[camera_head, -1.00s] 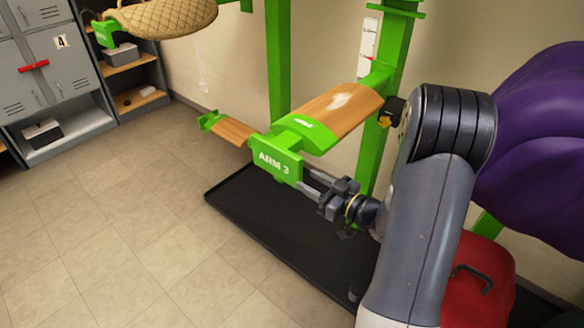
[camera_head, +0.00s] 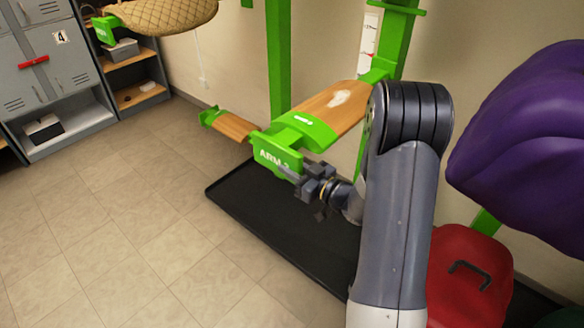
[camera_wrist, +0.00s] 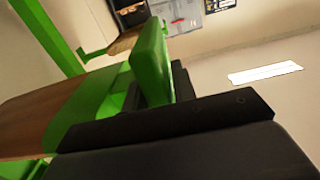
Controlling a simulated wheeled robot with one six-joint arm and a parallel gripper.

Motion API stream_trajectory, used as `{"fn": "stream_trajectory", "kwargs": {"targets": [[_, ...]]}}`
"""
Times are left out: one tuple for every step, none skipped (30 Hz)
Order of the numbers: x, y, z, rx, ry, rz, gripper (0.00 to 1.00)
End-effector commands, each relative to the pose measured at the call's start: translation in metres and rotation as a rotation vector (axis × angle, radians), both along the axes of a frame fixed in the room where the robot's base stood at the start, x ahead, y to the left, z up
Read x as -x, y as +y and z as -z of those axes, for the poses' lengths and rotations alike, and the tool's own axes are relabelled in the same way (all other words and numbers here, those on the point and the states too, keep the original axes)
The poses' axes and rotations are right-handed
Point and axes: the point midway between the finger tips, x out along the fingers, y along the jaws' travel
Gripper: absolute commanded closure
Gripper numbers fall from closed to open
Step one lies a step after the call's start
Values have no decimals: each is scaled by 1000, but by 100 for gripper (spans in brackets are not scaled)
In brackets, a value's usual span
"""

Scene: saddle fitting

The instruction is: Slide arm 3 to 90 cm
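Arm 3 is a wooden-topped saddle arm (camera_head: 335,108) with green fittings on a green upright. Its green end plate (camera_head: 268,152) reads "ARM 3", with the last character partly covered. My gripper (camera_head: 286,172) is at the plate's lower right edge in the head view. In the wrist view the green plate (camera_wrist: 150,62) stands close among the dark finger parts (camera_wrist: 180,82). I cannot tell whether they press on it. The wooden top (camera_wrist: 30,118) shows at left there.
A height scale (camera_head: 368,40) is on the wall behind the upright, partly hidden. A black mat (camera_head: 260,215) lies below. A purple draped thing (camera_head: 525,140) and a red case (camera_head: 465,270) are at right. A woven saddle (camera_head: 165,14) hangs upper left. Open tiled floor (camera_head: 120,230) is at left.

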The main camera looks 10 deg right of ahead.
Motion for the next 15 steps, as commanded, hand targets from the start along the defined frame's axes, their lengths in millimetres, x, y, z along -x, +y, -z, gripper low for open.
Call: {"fn": "stream_trajectory", "kwargs": {"targets": [[0, 0, 0, 0, 0, 0, 79], [0, 0, 0, 0, 0, 0, 81], [0, 0, 0, 0, 0, 0, 85], [0, 0, 0, 0, 0, 0, 87], [0, 0, 0, 0, 0, 0, 89], [0, 0, 0, 0, 0, 0, 93], [0, 0, 0, 0, 0, 0, 95], [0, 0, 0, 0, 0, 0, 98], [0, 0, 0, 0, 0, 0, 100], [0, 0, 0, 0, 0, 0, 100], [0, 0, 0, 0, 0, 0, 100], [0, 0, 0, 0, 0, 0, 100], [0, 0, 0, 0, 0, 0, 100], [0, 0, 0, 0, 0, 0, 100], [0, 0, 0, 0, 0, 0, 100]]}}
